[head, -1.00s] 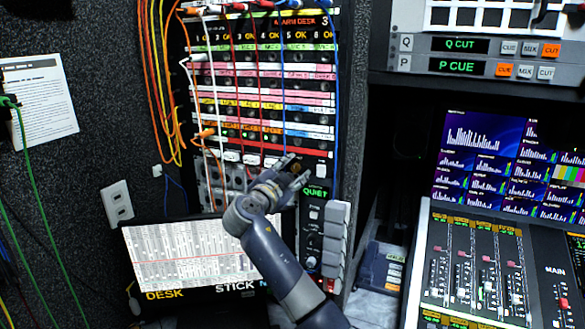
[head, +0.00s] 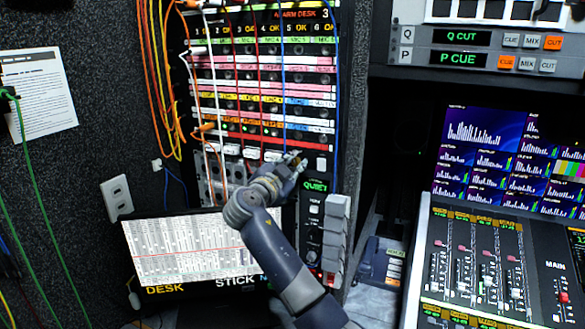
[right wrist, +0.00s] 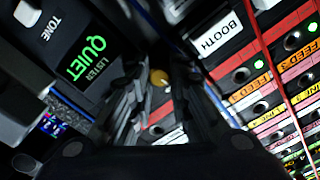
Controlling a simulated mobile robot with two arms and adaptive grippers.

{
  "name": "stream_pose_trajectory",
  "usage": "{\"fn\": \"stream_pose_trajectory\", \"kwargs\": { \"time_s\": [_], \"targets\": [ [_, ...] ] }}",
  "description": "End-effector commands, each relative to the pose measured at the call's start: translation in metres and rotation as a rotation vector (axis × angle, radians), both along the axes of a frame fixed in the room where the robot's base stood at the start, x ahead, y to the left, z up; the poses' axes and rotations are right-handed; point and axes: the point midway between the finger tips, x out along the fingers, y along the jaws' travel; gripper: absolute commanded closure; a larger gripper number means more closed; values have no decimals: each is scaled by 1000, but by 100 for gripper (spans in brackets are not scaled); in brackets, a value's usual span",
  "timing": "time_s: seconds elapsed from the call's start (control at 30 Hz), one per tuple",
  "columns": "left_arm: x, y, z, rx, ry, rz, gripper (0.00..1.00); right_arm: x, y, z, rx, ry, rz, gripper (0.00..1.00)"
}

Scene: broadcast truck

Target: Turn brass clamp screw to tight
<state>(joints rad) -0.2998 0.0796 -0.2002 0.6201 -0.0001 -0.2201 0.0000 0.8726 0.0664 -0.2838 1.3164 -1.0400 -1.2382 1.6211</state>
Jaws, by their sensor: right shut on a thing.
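The brass clamp screw (right wrist: 159,77) shows in the right wrist view as a small round golden head between the fingertips. My right gripper (right wrist: 158,86) is shut on it, with a dark finger on either side. In the head view my right gripper (head: 292,161) is at the lower right part of the patch rack, just above the green QUIET display. There the screw is mostly hidden by the fingers, and its turn angle cannot be told. My left gripper is in neither current view.
The patch rack (head: 262,75) has rows of labelled jacks, with red, white, orange and blue cables hanging close to the gripper. The QUIET panel (head: 315,186) is just below right. A tilted screen (head: 185,250) stands below left, and a mixing desk (head: 475,265) is at the right.

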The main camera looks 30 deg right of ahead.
Motion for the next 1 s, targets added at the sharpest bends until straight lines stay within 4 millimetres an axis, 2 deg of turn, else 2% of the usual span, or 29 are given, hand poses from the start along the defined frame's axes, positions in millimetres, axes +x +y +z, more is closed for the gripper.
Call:
{"fn": "stream_pose_trajectory", "kwargs": {
  "time_s": [0.4, 0.7, 1.0],
  "targets": [
    [0, 0, -24, 0, 0, 0, 60, 0, 0, -3, -225, 267, 0, 100],
    [0, 0, -27, 0, 0, 0, 60, 0, 1, -1, -410, 485, 1, 100],
    [0, 0, -22, 0, 0, 0, 60, 0, 0, 0, -594, 704, 0, 100]
  ]
}}
